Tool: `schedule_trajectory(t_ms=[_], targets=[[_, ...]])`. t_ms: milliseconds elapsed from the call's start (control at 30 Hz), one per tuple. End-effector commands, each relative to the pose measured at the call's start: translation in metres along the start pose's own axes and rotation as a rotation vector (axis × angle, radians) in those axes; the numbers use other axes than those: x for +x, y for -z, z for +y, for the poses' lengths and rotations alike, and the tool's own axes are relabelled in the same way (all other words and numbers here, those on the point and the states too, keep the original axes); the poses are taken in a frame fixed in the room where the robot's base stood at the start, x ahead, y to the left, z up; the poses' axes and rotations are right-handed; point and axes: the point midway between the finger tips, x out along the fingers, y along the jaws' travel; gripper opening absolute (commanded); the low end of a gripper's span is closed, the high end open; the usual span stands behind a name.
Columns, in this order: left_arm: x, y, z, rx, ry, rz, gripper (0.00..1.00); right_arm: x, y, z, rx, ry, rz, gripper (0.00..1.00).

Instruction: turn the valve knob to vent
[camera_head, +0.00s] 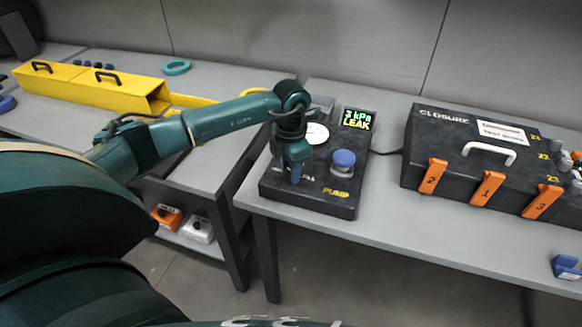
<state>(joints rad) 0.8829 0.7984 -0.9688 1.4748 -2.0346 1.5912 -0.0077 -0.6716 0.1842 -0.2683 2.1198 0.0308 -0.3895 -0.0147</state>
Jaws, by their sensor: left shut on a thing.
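A dark pump unit (352,205) sits on the grey bench, with a lit display (358,119) reading "3 kPa LEAK". On its top are a round white gauge (316,134) and a blue knob (343,161) above the yellow "PUMP" lettering. My left gripper (295,178) points down onto the left part of the unit. It is shut on the valve knob, which its fingers and wrist almost wholly hide. Lettering beside it is partly covered, so I cannot read the knob's setting. My right gripper is not in view.
A black closure case (430,150) with orange latches (487,188) and a white handle stands to the right. A small blue block (566,267) lies at the right front edge. A gap separates the benches.

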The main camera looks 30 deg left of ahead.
Motion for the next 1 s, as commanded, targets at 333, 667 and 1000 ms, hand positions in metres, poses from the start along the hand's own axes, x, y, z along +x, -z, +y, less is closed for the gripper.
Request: schedule_trajectory(t_ms=[333, 667, 1000], targets=[[-0.001, 0.000, 0.001, -0.004, -0.001, -0.001, 0.33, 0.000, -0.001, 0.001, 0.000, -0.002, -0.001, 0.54], [0.000, 0.000, 0.000, -0.002, 0.000, -0.001, 0.52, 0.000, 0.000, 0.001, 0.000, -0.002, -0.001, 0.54], [-0.019, -0.001, 0.001, -0.002, -0.001, -0.004, 0.52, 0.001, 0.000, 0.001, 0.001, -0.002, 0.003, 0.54]])
